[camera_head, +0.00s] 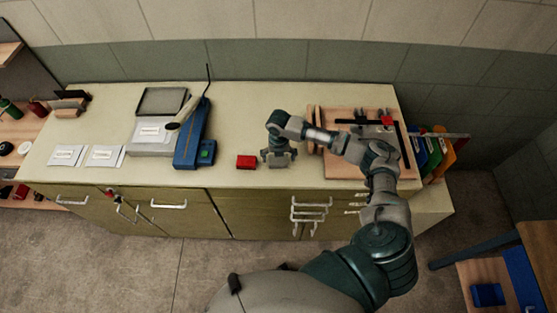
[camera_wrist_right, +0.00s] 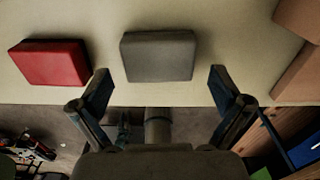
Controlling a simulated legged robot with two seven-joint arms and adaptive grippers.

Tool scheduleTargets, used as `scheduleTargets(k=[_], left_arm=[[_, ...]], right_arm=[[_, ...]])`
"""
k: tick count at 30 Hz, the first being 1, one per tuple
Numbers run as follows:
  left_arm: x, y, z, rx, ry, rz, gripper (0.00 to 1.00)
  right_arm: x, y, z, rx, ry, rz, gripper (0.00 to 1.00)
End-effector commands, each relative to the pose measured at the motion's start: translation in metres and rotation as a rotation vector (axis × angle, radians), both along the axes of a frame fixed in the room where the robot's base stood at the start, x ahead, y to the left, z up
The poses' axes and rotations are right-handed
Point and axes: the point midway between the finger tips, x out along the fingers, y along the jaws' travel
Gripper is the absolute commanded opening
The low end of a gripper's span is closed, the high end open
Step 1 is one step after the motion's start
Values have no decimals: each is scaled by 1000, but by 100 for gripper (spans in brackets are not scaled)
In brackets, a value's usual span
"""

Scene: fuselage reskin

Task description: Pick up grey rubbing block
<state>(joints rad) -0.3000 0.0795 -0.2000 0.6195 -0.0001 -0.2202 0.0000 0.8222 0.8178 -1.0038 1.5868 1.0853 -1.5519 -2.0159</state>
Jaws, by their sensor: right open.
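The grey rubbing block (camera_wrist_right: 158,56) lies flat on the worktop in the right wrist view, between the lines of my two fingers and a little beyond their tips. My right gripper (camera_wrist_right: 161,88) is open and empty, with one finger on each side of the block's width. In the head view my right gripper (camera_head: 279,160) hangs over the front part of the worktop, and the block there is mostly hidden by it. My left gripper is not in view.
A red block (camera_head: 246,162) lies just left of my right gripper; it also shows in the right wrist view (camera_wrist_right: 52,63). A blue device (camera_head: 193,146) stands further left. A wooden board (camera_head: 340,165) is at right. The worktop's (camera_head: 255,115) back middle is clear.

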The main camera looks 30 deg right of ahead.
Motion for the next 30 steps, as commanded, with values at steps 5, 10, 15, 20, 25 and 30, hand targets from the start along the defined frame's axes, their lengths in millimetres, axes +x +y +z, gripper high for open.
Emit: scheduleTargets(k=[5,10,15,20,25,30], left_arm=[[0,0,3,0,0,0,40],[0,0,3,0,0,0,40],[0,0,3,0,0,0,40],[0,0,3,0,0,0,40],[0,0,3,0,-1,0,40],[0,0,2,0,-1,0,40]], right_arm=[[0,0,-20,-1,0,0,100],[0,1,-22,-1,-2,0,100],[0,1,-22,-1,-2,0,78],[0,0,-22,0,-1,0,42],[0,0,-22,0,-1,0,42],[0,0,-19,-1,-2,0,42]])
